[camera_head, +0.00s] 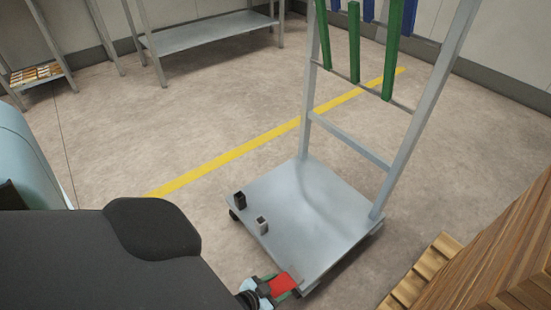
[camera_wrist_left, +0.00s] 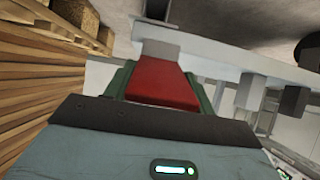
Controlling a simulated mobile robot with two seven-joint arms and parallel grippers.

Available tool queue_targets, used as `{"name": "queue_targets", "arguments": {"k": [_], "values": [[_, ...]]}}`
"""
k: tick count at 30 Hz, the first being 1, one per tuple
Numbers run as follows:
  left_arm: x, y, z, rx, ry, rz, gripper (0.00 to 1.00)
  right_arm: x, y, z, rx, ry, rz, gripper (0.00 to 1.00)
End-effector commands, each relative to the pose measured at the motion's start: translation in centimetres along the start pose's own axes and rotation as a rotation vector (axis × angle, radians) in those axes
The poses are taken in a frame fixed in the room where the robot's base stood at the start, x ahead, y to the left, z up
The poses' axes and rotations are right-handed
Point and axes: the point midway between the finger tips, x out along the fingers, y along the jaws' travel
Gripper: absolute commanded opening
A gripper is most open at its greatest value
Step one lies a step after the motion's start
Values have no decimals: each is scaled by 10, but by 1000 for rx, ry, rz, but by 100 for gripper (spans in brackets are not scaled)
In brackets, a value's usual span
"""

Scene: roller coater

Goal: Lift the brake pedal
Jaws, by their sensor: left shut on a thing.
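The red brake pedal (camera_head: 283,284) sits at the near edge of the grey cart (camera_head: 305,215). My left gripper (camera_head: 285,290) is at the pedal, its arm coming in from the lower left. In the left wrist view, the red pedal (camera_wrist_left: 163,83) lies between the two green fingers (camera_wrist_left: 163,88), which are shut on its sides. A grey metal piece (camera_wrist_left: 158,50) joins the far end of the pedal. The cart's underside and a dark wheel show beyond it. My right gripper is not in view.
The cart has an upright frame with green bars (camera_head: 390,50) and two short posts on its deck. Stacked wood (camera_head: 500,265) stands at the right. A metal shelf (camera_head: 210,32) is at the back. The floor beyond the cart, crossed by a yellow line (camera_head: 235,152), is clear.

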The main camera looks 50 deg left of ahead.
Motion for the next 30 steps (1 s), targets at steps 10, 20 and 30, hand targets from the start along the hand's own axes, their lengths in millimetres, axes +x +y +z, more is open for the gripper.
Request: {"name": "queue_targets", "arguments": {"k": [10,20,30], "values": [[0,0,0,0,-2,0,60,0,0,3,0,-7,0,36],[0,0,0,0,0,0,76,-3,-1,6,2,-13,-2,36],[-31,0,-2,0,0,0,76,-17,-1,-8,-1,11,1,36]]}}
